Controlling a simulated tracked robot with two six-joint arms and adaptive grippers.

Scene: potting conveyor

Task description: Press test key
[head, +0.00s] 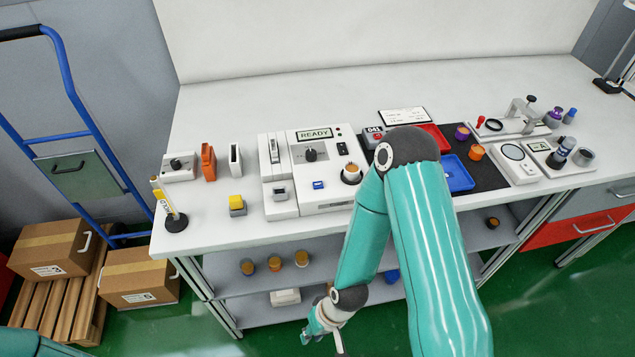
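A white tester (322,140) stands on the bench, and its display (314,134) reads READY. A small blue key (318,185) is on its front part, left of a round socket that holds a tan-topped part (352,171). The black knob (310,154) sits under the display. My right arm bends over the tester's right side and hangs down in front of the bench. My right gripper (328,327) is low near the bottom edge, well below the key and apart from it; its fingers are too small and cut off to read. My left gripper is out of view.
Left of the tester are an orange block (208,162), a yellow-topped block (236,204) and a yellow-tagged stand (174,218). Red (436,137) and blue (457,174) trays lie to the right on a dark mat. A lower shelf (225,282) holds several capped parts.

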